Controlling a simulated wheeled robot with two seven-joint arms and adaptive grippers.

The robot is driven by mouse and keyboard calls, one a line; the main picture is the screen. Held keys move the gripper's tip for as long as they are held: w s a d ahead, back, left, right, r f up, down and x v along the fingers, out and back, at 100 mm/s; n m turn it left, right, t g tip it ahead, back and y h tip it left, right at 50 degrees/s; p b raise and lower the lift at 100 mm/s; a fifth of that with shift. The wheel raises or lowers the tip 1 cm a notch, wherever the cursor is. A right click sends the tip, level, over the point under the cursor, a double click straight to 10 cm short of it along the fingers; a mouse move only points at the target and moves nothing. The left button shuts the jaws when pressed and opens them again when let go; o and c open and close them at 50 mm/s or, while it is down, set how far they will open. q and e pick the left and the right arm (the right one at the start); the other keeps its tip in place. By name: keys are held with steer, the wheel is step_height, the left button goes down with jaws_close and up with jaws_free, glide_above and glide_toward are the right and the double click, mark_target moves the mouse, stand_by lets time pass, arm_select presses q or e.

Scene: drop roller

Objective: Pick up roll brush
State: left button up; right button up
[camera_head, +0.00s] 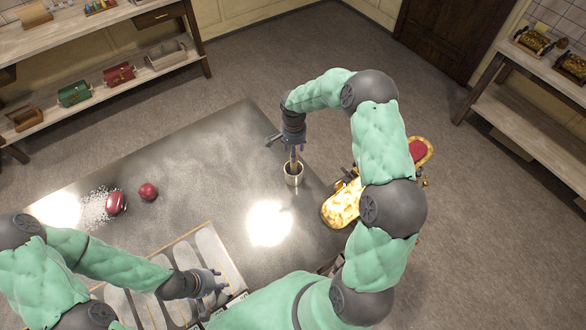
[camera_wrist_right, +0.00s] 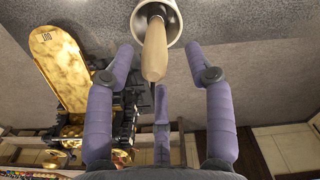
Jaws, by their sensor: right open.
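The roll brush (camera_head: 293,162) stands in a small metal cup (camera_head: 293,178) near the table's far right edge. Its wooden handle sticks up and its lower end is hidden in the cup. In the right wrist view the brush handle (camera_wrist_right: 155,50) points towards me out of the cup (camera_wrist_right: 174,30). My right gripper (camera_head: 288,146) is above the cup, pointing down. In the right wrist view it is open (camera_wrist_right: 160,62), with its fingers spread on either side of the handle, not visibly touching it. My left gripper (camera_head: 220,281) is open and empty over the palette tray.
A light tray (camera_head: 209,250) with several wells lies at the table's front. A red object (camera_head: 116,203) on white grains and a red ball (camera_head: 148,192) lie at left. A gold and red item (camera_head: 341,205) is beyond the right edge. The dark table's (camera_head: 215,160) middle is clear.

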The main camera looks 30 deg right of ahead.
mark_target(294, 166)
steer(key=shift+s+f, duration=0.15)
steer(key=shift+f, duration=0.25)
step_height(294, 166, down, 5)
steer(key=shift+a+r+b, duration=0.1)
steer(key=shift+r+b, duration=0.1)
steer(key=shift+b, duration=0.3)
steer(key=shift+r, duration=0.1)
steer(key=shift+s, duration=0.15)
steer(key=shift+c, duration=0.3)
jaws_close()
